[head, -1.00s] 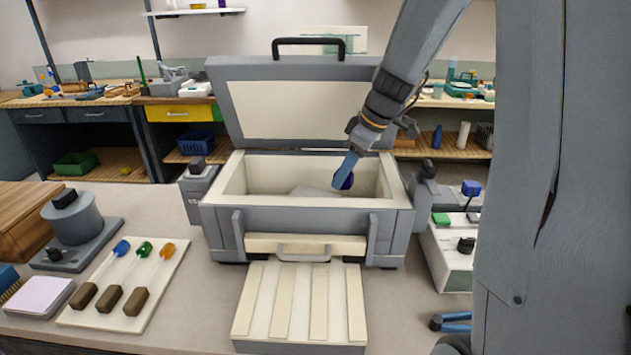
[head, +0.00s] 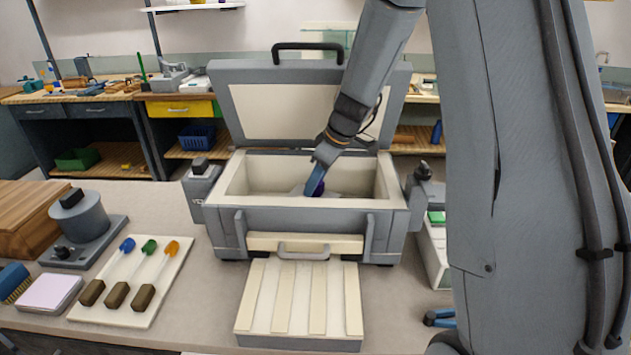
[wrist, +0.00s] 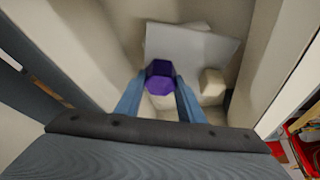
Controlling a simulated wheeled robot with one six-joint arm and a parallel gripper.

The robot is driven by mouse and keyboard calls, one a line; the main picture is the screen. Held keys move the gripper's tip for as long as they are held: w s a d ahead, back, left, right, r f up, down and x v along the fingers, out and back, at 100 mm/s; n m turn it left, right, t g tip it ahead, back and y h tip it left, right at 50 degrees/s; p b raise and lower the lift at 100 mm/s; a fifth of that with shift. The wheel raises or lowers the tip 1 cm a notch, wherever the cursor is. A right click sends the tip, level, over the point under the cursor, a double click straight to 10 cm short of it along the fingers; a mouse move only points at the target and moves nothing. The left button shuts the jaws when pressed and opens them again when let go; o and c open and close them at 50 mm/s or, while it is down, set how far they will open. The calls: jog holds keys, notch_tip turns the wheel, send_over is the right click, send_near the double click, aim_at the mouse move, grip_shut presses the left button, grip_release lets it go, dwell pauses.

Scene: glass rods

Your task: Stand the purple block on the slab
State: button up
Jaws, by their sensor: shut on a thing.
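The purple block (wrist: 160,77) is a dark purple, many-sided piece between my two blue fingers in the wrist view. My gripper (wrist: 160,95) is shut on it. In the head view my gripper (head: 313,190) reaches down into the open grey box (head: 300,218), and a bit of the purple block (head: 319,188) shows beside the finger. The pale slab (wrist: 190,50) lies inside the box, just beyond the block in the wrist view. I cannot tell whether the block touches it. The box's front wall hides most of the slab in the head view.
A cream block (wrist: 212,82) sits beside the slab, and a pale piece shows under the purple block. The raised lid (head: 300,105) stands behind. A white board (head: 135,275) with several colour-tipped rods lies at left. A ribbed step (head: 300,305) stands in front.

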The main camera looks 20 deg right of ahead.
jog(key=shift+f, duration=0.1)
jog(key=o, duration=1.1)
jog(key=shift+o, duration=0.2)
jog(key=shift+d+r, duration=0.1)
jog(key=shift+r, duration=0.3)
jog(key=shift+b+v, duration=0.9)
jog(key=shift+v, duration=0.1)
jog(key=s+d+b, duration=0.3)
jog(key=s+d, duration=0.5)
jog(key=d, duration=0.1)
jog(key=shift+r+b, duration=0.15)
jog(key=shift+b, duration=0.2)
